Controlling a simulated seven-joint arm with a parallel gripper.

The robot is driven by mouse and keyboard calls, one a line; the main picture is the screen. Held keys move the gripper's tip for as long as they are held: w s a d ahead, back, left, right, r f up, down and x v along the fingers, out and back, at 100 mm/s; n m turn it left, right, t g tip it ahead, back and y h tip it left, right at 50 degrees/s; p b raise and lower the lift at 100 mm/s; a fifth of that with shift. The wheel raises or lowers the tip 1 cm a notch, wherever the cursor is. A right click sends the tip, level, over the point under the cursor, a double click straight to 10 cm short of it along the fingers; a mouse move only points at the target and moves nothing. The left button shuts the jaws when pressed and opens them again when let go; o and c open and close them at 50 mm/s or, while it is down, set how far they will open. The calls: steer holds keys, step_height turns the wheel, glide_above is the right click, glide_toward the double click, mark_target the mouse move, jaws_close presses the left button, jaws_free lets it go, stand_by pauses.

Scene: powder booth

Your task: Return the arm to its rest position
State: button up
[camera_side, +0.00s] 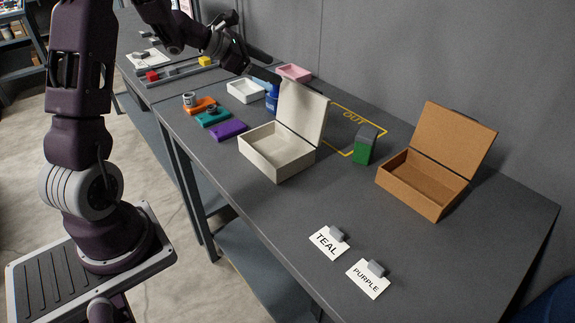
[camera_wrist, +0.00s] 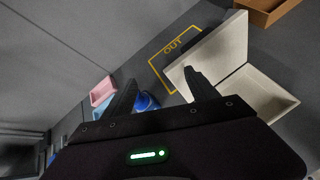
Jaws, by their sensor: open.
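My gripper (camera_side: 262,66) hangs in the air over the back part of the grey table, left of the open white box's lid. In the wrist view its two dark fingers (camera_wrist: 160,82) are spread apart with nothing between them. Below and beyond them show a blue round object (camera_wrist: 147,101), the pink tray (camera_wrist: 102,91) and the open white box (camera_wrist: 258,92). My arm reaches out from the upper left of the side view.
The white box (camera_side: 268,155) and brown box (camera_side: 418,190) stand open with lids raised. A green block with a dark top (camera_side: 364,148) stands between them. Orange (camera_side: 200,105), teal (camera_side: 213,117) and purple (camera_side: 228,130) pieces lie left. TEAL (camera_side: 327,243) and PURPLE (camera_side: 367,279) cards lie in front.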

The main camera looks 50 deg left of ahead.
steer(key=s+d+r+m+g+h, duration=0.1)
steer(key=s+d+r+m, duration=0.2)
steer(key=d+m, duration=0.35)
steer(key=s+d+r+m+g+h, duration=0.2)
steer(key=s+d+r+m, duration=0.1)
steer(key=d, duration=0.6)
steer(key=s+d+r+m+g+h, duration=0.1)
steer(key=s+d+r+m, duration=0.2)
steer(key=d+m, duration=0.3)
steer(key=s+d+f+m+g+y, duration=0.1)
steer(key=s+d+m, duration=0.3)
steer(key=s, duration=0.3)
steer(key=s+d+m+g+y, duration=0.1)
steer(key=s+d+m, duration=0.25)
steer(key=s, duration=0.35)
steer(key=s+a+f+m+y, duration=0.2)
steer(key=s+a+m+y, duration=0.2)
steer(key=s+m, duration=0.3)
steer(key=shift+s+a+f, duration=0.35)
steer(key=shift+s+a, duration=0.1)
steer(key=shift+s, duration=0.2)
